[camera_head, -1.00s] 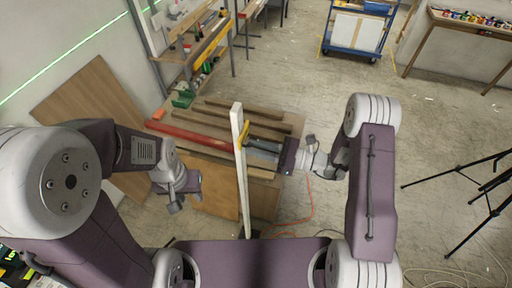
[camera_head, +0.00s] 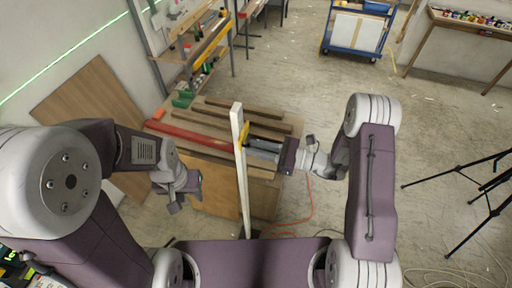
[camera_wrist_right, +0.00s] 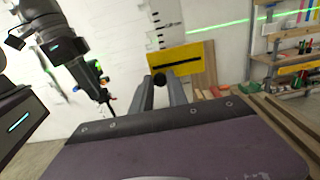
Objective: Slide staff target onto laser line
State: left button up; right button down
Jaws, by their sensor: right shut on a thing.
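The white staff (camera_head: 240,180) stands upright in the middle of the head view, and its marked face (camera_wrist_right: 155,25) shows in the right wrist view. The yellow target (camera_wrist_right: 195,53), a plate with a black slot, is on the staff. My right gripper (camera_wrist_right: 162,92) is shut on the target, its fingers reaching it from the near side. The green laser line (camera_head: 65,57) crosses the left wall, and shows on the wall in the right wrist view (camera_wrist_right: 250,20), higher in the picture than the target. My left gripper (camera_head: 178,200) hangs left of the staff, apart from it; its jaws are unclear.
A low bench with wooden boards (camera_head: 250,118) and a red bar (camera_head: 190,136) lies behind the staff. A shelf unit (camera_head: 205,45) stands at the wall. A blue cart (camera_head: 355,30) and black tripod legs (camera_head: 480,205) are at the right. Open floor lies between.

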notch_tip(320, 180, down, 7)
jog(key=b, duration=0.6)
jog(key=shift+r, duration=0.2)
jog(key=c, duration=1.3)
grip_release()
jog(key=b+v, duration=0.3)
jog(key=v, duration=0.6)
jog(key=shift+r+b, duration=0.1)
jog(key=shift+b, duration=0.2)
